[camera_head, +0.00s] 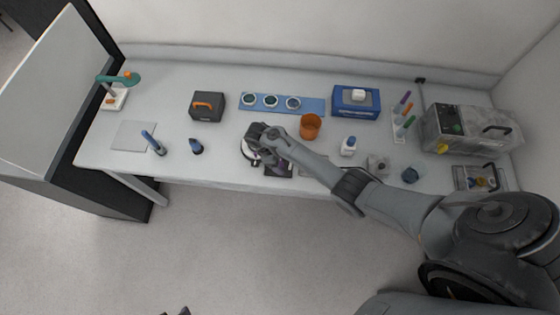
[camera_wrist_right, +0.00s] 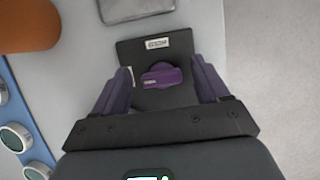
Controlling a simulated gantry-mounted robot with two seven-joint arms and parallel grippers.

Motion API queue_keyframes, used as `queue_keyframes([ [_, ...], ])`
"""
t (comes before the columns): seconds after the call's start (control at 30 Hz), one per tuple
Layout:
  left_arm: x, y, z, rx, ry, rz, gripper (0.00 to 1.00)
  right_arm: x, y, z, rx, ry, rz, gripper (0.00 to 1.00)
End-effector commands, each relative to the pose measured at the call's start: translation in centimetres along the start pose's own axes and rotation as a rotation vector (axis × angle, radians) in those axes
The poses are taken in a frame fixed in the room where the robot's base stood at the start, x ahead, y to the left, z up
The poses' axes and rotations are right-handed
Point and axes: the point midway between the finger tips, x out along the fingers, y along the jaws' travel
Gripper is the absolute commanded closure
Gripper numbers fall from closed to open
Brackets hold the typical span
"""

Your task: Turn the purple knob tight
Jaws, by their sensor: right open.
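The purple knob (camera_wrist_right: 160,77) sits on a black plate (camera_wrist_right: 150,50) with a white label, in the right wrist view. Its grip bar lies roughly across the picture. My right gripper (camera_wrist_right: 162,70) is open, with one finger on each side of the knob and gaps between fingers and knob. In the head view the right gripper (camera_head: 272,158) is over the black plate (camera_head: 284,173) near the table's front edge and hides most of the knob. Small dark tips (camera_head: 175,311) at the bottom edge may be my left gripper; their opening cannot be told.
An orange cup (camera_head: 310,127) stands close behind the right gripper. A blue strip (camera_head: 316,106) with several round pieces lies farther back. A white bottle (camera_head: 348,147) stands to the right, beyond my forearm. Left of the gripper stands a small dark blue item (camera_head: 196,147).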

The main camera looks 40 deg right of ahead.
Motion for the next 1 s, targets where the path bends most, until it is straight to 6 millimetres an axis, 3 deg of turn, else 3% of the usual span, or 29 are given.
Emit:
queue_keyframes([
  [0.27,0.01,0.21,-0.05,-0.009,0.001,0.007,0.57,0.07,0.00,0.03,0.000,0.000,0.000,0.26],
  [0.63,0.01,0.28,-0.06,-0.012,0.002,0.009,0.57,0.08,-0.01,0.02,0.000,0.000,0.000,0.82],
  [1.0,-0.32,0.02,-0.09,-0.001,0.000,0.001,0.57,0.02,-0.07,0.01,0.058,0.000,-0.026,0.82],
])
